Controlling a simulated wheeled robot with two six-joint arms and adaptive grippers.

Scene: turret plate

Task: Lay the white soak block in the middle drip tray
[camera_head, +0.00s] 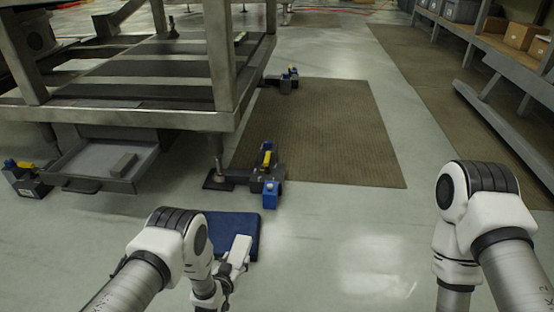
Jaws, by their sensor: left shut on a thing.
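The white soak block (239,250) is held in my left gripper (232,262) at the bottom of the head view, above a dark blue mat (240,222). The gripper is shut on the block, and my own wrist partly hides the fingers. An open grey drip tray (88,167) sticks out from under the metal frame at left, well left of and beyond the gripper. A small grey block (124,165) lies in its right part. No other tray shows clearly, so I cannot tell whether this is the middle one. My right arm shows at right, but its gripper is out of the picture.
The metal frame (150,118) stands at upper left on legs. Blue and yellow clamp-like devices (268,178) sit by its feet, with another (24,180) left of the tray. A brown mat (325,140) lies beyond. Shelves with boxes (520,36) line the right. The front middle floor is clear.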

